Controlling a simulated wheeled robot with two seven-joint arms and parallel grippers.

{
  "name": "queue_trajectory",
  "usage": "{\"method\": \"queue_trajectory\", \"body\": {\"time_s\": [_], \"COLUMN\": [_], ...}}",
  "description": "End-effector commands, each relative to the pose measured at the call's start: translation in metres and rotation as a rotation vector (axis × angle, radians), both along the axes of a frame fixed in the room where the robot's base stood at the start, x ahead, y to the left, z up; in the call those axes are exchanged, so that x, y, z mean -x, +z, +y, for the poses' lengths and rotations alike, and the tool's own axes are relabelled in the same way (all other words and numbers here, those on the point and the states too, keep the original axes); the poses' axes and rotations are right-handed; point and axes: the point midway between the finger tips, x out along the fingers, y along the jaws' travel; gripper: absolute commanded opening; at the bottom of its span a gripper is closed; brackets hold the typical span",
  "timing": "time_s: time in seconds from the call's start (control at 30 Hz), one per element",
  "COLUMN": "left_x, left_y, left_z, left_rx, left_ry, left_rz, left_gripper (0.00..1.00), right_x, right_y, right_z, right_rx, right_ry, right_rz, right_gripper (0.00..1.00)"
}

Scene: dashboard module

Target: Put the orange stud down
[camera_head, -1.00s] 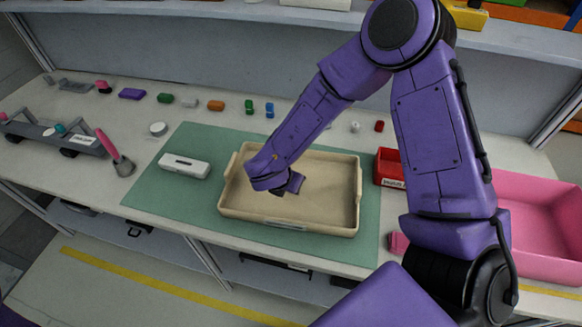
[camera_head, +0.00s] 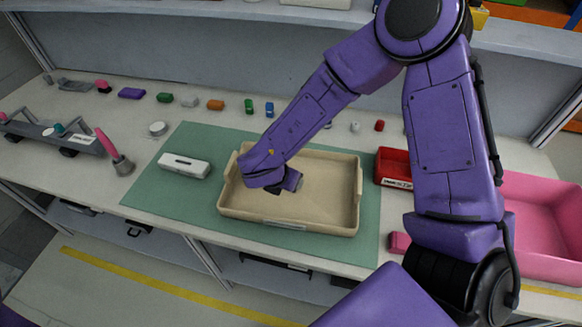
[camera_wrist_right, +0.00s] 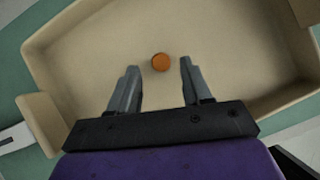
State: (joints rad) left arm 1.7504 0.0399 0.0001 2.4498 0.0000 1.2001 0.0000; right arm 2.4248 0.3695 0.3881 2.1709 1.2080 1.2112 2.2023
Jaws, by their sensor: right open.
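The orange stud (camera_wrist_right: 161,62) is a small round orange piece on the floor of the beige tray (camera_wrist_right: 75,95). In the right wrist view it lies just beyond and between the fingertips of my right gripper (camera_wrist_right: 158,75). The fingers are spread apart and hold nothing. In the head view my right gripper (camera_head: 290,181) is over the left half of the beige tray (camera_head: 290,226), and the stud is hidden there by my arm. My left gripper is not in view.
The tray stands on a green mat (camera_head: 150,190). A white box (camera_head: 185,166) is left of it, a red bin (camera_head: 392,168) and a pink bin (camera_head: 545,225) right. Several small coloured parts, such as an orange block (camera_head: 215,105), line the back of the table.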

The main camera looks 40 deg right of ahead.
Motion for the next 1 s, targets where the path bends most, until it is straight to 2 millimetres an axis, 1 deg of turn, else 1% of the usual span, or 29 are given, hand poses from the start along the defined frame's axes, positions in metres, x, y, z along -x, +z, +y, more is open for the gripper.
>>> {"method": "queue_trajectory", "body": {"time_s": [0.03,0.2,0.3,0.4,0.53,0.93,1.0], "left_x": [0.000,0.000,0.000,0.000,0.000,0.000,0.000], "left_y": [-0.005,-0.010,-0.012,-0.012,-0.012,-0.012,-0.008], "left_z": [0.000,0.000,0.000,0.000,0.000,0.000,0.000], "left_rx": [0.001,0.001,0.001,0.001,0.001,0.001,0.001], "left_ry": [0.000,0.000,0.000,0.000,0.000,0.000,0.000], "left_rz": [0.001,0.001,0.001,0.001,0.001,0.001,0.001], "left_gripper": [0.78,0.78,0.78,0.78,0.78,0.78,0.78], "right_x": [0.002,0.013,0.017,0.021,0.022,0.022,0.022], "right_y": [0.010,0.047,0.063,0.072,0.076,0.075,0.080], "right_z": [0.007,0.029,0.038,0.043,0.045,0.044,0.044], "right_rx": [-0.003,-0.002,-0.001,0.000,0.000,0.000,0.000], "right_ry": [0.002,0.002,-0.001,0.001,0.000,0.000,0.000], "right_rz": [-0.006,-0.004,-0.002,-0.001,0.002,0.002,0.002], "right_gripper": [0.49,0.49,0.49,0.49,0.49,0.49,0.49]}}
